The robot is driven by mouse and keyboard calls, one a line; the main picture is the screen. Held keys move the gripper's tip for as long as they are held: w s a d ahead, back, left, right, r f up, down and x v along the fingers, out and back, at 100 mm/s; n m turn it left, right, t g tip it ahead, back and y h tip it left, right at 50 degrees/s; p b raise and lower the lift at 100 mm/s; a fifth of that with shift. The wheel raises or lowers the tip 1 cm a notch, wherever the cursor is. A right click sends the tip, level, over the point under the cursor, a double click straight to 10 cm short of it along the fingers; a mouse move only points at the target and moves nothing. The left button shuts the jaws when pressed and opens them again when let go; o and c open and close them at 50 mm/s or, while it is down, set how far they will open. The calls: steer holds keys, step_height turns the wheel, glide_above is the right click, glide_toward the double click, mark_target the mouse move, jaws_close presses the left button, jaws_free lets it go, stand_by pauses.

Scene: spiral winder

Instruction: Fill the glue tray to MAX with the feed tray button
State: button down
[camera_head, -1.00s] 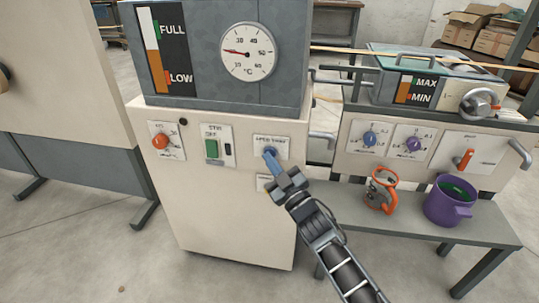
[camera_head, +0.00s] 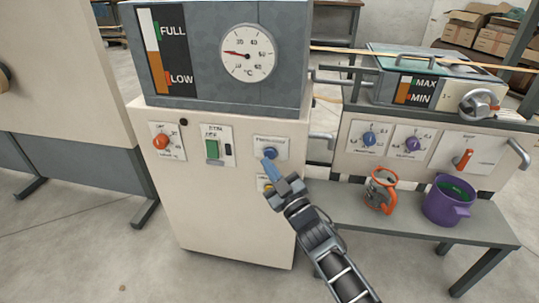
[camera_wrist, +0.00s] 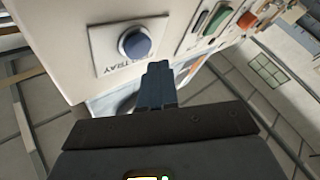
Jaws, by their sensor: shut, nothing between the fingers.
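The feed tray button (camera_head: 270,152) is a round blue knob on a white label plate on the cabinet front. It also shows in the wrist view (camera_wrist: 135,43), with "TRAY" legible on its plate. My gripper (camera_head: 267,166) is shut and empty. Its blue fingertips (camera_wrist: 157,72) are just below the button in the head view and appear apart from it. The glue tray (camera_head: 378,62) is at the right, under a greenish lid. Its MAX/MIN gauge (camera_head: 403,90) has a brown-orange column with white above; the column's top appears between the marks, closer to MAX.
The tank gauge (camera_head: 153,60) has its brown column between FULL and LOW. A green switch (camera_head: 212,149) and orange knob (camera_head: 161,141) are left of the button. An orange-handled jug (camera_head: 380,190) and purple bucket (camera_head: 449,200) stand on a grey bench (camera_head: 415,228).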

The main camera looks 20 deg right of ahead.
steer(key=shift+s+a+p, duration=0.25)
steer(key=shift+s+a, duration=0.45)
steer(key=shift+s, duration=0.25)
steer(key=shift+s+a+p, duration=0.2)
steer(key=shift+s+a, duration=0.5)
steer(key=shift+s, duration=0.25)
steer(key=s+a+f+m+g+h, duration=0.1)
steer(key=s+a+m+g+h, duration=0.15)
steer(key=s, duration=1.45)
steer(key=s+a+f+m+g+h, duration=0.15)
steer(key=s+m, duration=0.25)
steer(key=s, duration=1.3)
steer(key=s+d+r+g+y, duration=0.1)
steer(key=s+d+r, duration=0.1)
steer(key=s+r, duration=0.4)
steer(key=s+d+r+g, duration=0.1)
steer(key=s+d+r, duration=0.25)
steer(key=s, duration=0.45)
step_height(320, 180, up, 13)
steer(key=a+p, duration=0.1)
steer(key=p, duration=1.2)
steer(key=shift+w, duration=0.15)
